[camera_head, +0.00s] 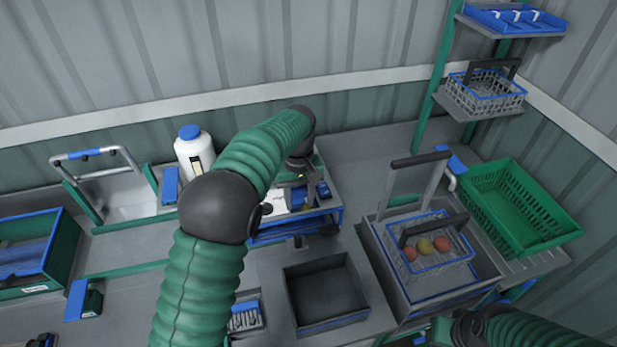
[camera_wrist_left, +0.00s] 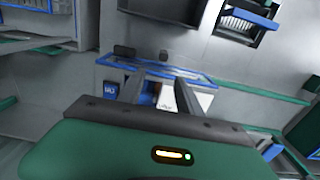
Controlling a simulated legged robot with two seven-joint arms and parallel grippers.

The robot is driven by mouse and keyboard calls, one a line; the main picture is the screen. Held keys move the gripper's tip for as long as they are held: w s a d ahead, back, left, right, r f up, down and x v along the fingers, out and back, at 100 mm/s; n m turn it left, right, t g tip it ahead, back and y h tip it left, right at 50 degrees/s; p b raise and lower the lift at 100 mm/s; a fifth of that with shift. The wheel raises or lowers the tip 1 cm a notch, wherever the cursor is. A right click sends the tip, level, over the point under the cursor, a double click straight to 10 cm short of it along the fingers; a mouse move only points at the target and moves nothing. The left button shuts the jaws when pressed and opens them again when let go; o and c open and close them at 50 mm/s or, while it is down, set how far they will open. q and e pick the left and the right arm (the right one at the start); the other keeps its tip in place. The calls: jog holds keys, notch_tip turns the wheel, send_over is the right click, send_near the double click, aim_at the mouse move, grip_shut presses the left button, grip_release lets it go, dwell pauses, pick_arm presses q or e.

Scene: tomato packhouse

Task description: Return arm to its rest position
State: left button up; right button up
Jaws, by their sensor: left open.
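My left arm (camera_head: 209,207), with green sleeves and dark joints, reaches up from the bottom of the head view and bends right over the bench. My left gripper (camera_head: 314,190) hangs above a blue-framed station with a white panel (camera_head: 274,202). In the left wrist view the two fingers of this gripper (camera_wrist_left: 154,82) stand apart, with nothing seen held between them. The blue-framed station (camera_wrist_left: 205,80) lies beyond the fingertips. My right arm (camera_head: 545,330) shows only in part at the bottom right, and its gripper is out of view.
A dark empty tray (camera_head: 325,290) lies in front of the station. To its right, a wire basket (camera_head: 440,262) with tomatoes sits in a grey bin (camera_head: 395,290). A green crate (camera_head: 520,210) is far right. A white bottle (camera_head: 194,155) stands behind my left arm.

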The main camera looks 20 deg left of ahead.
pick_arm(q)
jog(key=s+f+m+t+b, duration=0.1)
jog(key=s+f+m, duration=0.2)
jog(key=s, duration=0.9)
jog(key=s+f+m+t, duration=0.1)
jog(key=s+f+m, duration=0.2)
jog(key=s, duration=0.8)
jog(key=shift+s+a+f+t+b, duration=0.35)
jog(key=shift+a+f+b, duration=0.1)
jog(key=shift+f, duration=0.1)
jog(key=shift+s, duration=0.1)
dwell(0.9)
